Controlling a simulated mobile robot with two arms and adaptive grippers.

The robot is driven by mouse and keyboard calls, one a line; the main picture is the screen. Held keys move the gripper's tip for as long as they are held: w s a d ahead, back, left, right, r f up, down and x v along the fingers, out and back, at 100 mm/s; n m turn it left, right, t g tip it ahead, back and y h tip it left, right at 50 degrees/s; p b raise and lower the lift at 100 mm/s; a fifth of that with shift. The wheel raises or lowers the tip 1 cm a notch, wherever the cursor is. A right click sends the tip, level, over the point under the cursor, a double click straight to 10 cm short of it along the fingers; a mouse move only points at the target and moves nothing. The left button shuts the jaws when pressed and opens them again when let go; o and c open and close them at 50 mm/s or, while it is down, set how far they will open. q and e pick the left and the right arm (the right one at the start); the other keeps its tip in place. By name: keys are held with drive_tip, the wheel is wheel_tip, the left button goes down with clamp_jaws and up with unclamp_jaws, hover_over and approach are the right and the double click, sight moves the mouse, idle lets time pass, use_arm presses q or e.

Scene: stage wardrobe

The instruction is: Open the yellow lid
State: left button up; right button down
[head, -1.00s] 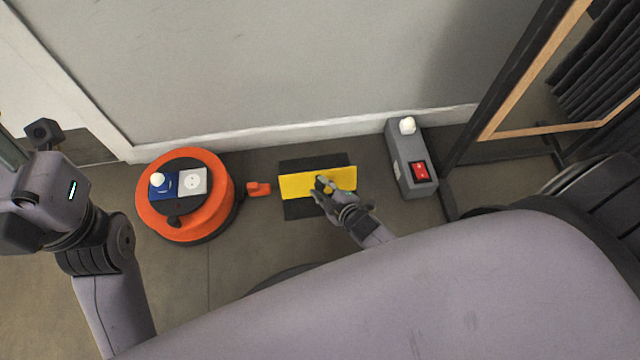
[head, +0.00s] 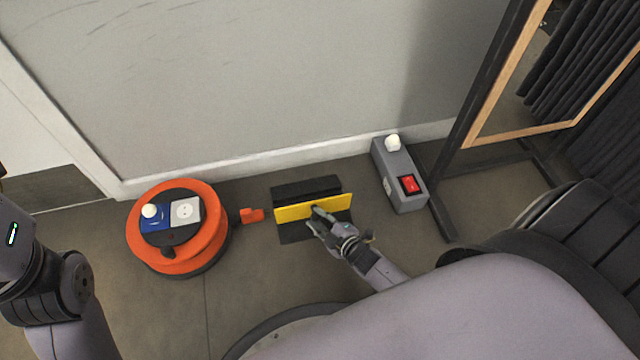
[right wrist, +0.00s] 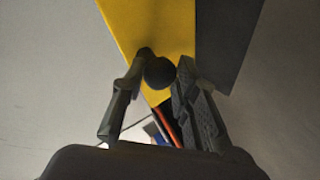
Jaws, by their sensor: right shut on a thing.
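The yellow lid (head: 292,212) is a flat panel on a black base (head: 290,236) on the floor, and it stands tilted up from the base. It also shows in the right wrist view (right wrist: 135,18). My right gripper (head: 317,218) is at the lid's front face. In the right wrist view its fingers (right wrist: 158,85) are shut on a dark round knob (right wrist: 159,72) on the lid. My left arm shows at the left edge, but its gripper is out of view.
An orange cable reel (head: 212,235) with sockets stands left, with a small orange plug (head: 252,215) beside it. A grey box with a red switch (head: 394,165) stands right. A framed mirror (head: 470,120) stands farther right. The wall's white skirting (head: 250,160) runs behind.

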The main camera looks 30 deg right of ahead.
drive_tip(key=shift+s+a+f, duration=0.35)
drive_tip(key=shift+s+f, duration=0.3)
drive_tip(key=shift+f, duration=0.15)
drive_tip(key=c, duration=1.4)
unclamp_jaws()
drive_tip(key=shift+w, duration=0.1)
drive_tip(key=shift+o, duration=0.5)
drive_tip(key=shift+d, duration=0.1)
drive_tip(key=shift+w+d+r, duration=0.15)
drive_tip(key=shift+w, duration=0.05)
drive_tip(key=shift+r, duration=0.1)
wheel_tip(320, 180, up, 10)
